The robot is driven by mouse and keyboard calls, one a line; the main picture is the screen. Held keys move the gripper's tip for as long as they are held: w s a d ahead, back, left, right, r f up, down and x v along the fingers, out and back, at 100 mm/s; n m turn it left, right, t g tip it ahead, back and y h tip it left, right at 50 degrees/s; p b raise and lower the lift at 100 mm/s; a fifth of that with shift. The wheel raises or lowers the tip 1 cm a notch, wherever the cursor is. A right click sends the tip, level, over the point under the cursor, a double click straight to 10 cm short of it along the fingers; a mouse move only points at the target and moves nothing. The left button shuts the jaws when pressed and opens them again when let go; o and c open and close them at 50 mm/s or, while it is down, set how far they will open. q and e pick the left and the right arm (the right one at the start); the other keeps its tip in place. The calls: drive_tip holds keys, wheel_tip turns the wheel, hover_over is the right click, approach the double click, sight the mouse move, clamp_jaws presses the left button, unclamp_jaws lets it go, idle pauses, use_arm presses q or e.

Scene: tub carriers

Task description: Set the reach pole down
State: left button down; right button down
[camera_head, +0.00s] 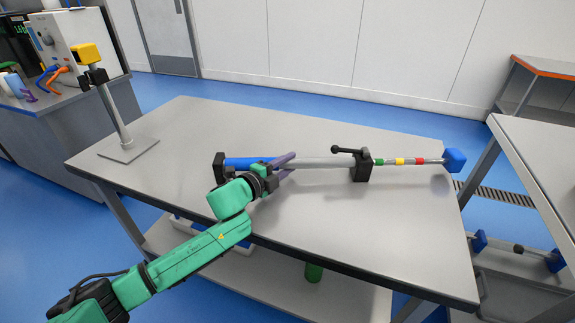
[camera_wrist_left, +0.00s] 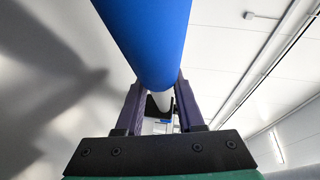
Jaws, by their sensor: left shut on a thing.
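The reach pole (camera_head: 325,162) lies roughly level across the grey table (camera_head: 330,218). It has a blue grip section (camera_head: 240,163) with a black end cap, a grey tube, a black clamp with a lever, coloured bands and a blue block at the right end. My left gripper (camera_head: 285,162) is shut around the pole near the blue section. In the left wrist view the blue section (camera_wrist_left: 150,35) passes between the purple fingers (camera_wrist_left: 155,105). A faint shadow shows below the pole's right end; I cannot tell whether the clamp touches the table. My right gripper is out of view.
A stand (camera_head: 128,150) with a yellow head is on the table's far left corner. The table's front part is clear. A lower shelf (camera_head: 275,275) holds a green object (camera_head: 314,272). Another table (camera_head: 545,160) is at right, and a bench with a machine (camera_head: 75,50) at left.

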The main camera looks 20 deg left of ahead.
use_arm(q)
drive_tip(key=c, duration=0.5)
unclamp_jaws()
drive_tip(key=v, duration=1.2)
drive_tip(key=shift+r+b, duration=0.1)
drive_tip(key=shift+b, duration=0.2)
